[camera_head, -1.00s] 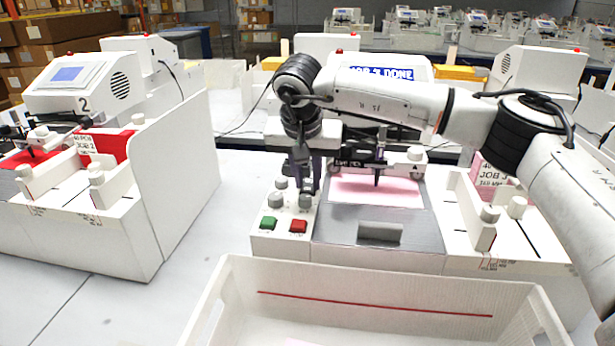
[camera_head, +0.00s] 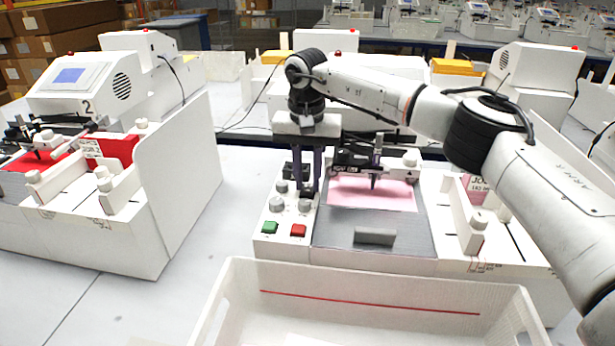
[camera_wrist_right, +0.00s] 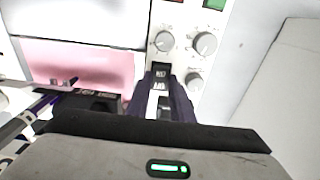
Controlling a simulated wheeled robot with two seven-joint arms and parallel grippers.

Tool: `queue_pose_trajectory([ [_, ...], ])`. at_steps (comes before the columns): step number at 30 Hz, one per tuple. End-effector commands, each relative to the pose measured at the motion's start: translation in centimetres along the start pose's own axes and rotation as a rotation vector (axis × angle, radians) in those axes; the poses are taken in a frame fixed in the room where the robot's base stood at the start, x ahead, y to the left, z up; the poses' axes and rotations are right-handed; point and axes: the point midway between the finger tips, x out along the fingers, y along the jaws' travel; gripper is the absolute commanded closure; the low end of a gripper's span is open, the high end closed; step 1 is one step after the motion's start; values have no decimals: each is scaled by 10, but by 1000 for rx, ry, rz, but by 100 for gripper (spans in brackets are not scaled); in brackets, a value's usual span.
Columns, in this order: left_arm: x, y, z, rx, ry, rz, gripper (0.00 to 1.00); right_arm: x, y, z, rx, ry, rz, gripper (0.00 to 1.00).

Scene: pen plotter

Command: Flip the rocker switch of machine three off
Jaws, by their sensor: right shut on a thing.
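Machine three stands in the middle of the head view, with its control panel (camera_head: 284,246) at its left side. The panel carries a green button (camera_head: 270,227), a red button (camera_head: 298,230) and grey knobs (camera_head: 276,203). The black rocker switch (camera_head: 292,170) is behind the knobs; in the right wrist view the switch (camera_wrist_right: 160,70) shows pale lettering between my fingers. My right gripper (camera_head: 314,188) points down at the panel and is shut on the switch, its dark fingers (camera_wrist_right: 161,98) on either side of it. My arm hides most of the machine's screen. My left gripper is not in view.
A white bin (camera_head: 370,290) stands in front of machine three. Pink paper (camera_head: 350,192) lies on its bed under the pen carriage (camera_head: 374,165). Machine two (camera_head: 110,190) stands at the left with a tall white side wall. Bare table (camera_head: 225,195) lies between the machines.

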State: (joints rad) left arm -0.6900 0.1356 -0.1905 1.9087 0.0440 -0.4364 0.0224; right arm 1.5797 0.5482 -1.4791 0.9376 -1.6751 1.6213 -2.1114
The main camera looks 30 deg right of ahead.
Motion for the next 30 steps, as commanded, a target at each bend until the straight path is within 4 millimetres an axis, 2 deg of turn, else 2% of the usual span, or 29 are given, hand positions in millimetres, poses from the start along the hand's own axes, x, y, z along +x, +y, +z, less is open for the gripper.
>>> queue_pose_trajectory([
  [4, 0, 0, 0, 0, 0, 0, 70, -2, 0, -1, 1, 3, -2, 100],
  [5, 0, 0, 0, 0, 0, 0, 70, -2, 0, -1, 1, 3, -2, 78],
  [8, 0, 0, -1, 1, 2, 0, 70, -1, 0, -1, 1, 3, -2, 61],
  [17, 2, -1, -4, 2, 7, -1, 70, -1, 0, 0, 1, 2, -1, 61],
  [20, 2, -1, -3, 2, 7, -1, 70, -8, 0, -1, 0, 3, -2, 61],
  [23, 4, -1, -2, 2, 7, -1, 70, -23, -1, -1, 0, 5, -3, 61],
  [30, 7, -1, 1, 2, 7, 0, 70, -71, -1, -1, 1, 5, -4, 61],
])
